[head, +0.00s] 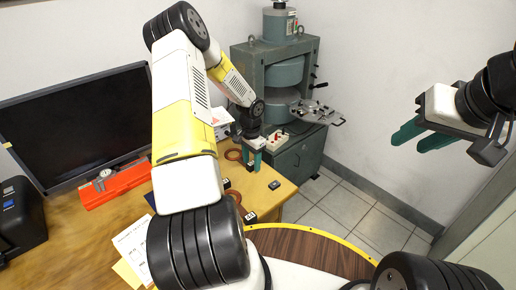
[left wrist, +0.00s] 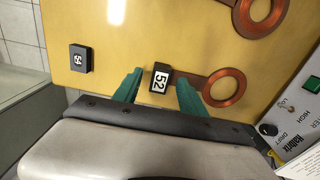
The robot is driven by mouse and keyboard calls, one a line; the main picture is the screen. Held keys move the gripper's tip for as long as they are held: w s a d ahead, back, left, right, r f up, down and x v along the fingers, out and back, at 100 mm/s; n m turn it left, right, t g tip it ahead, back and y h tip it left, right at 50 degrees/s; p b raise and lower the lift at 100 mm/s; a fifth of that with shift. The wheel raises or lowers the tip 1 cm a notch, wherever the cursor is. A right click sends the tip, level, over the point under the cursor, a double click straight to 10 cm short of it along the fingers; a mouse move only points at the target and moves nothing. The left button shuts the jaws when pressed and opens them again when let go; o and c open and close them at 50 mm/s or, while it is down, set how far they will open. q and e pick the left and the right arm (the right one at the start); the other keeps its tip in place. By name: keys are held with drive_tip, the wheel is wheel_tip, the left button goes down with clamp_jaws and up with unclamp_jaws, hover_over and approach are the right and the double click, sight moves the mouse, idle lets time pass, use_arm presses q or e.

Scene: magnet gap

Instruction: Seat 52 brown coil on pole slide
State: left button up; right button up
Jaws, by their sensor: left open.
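The 52 brown coil is a flat copper-brown ring (left wrist: 224,87) joined to a black block (left wrist: 159,80) with a white "52" label. It lies on the yellow wooden table, and its ring shows in the head view (head: 232,155). My left gripper (left wrist: 159,92) is open, its green fingers on either side of the labelled block; contact cannot be told. In the head view my left gripper (head: 255,158) points down at the table's far end. The pole slide seems to be the metal plate (head: 318,112) before the green magnet (head: 284,72). My right gripper (head: 421,136) is open and empty, raised at right.
Another brown coil (left wrist: 261,14) lies near the 52 coil. A white instrument (left wrist: 300,145) stands beside the coil. Tiled floor lies right of the table.

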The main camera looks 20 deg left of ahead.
use_arm(q)
clamp_jaws()
drive_tip(key=shift+r, duration=0.1)
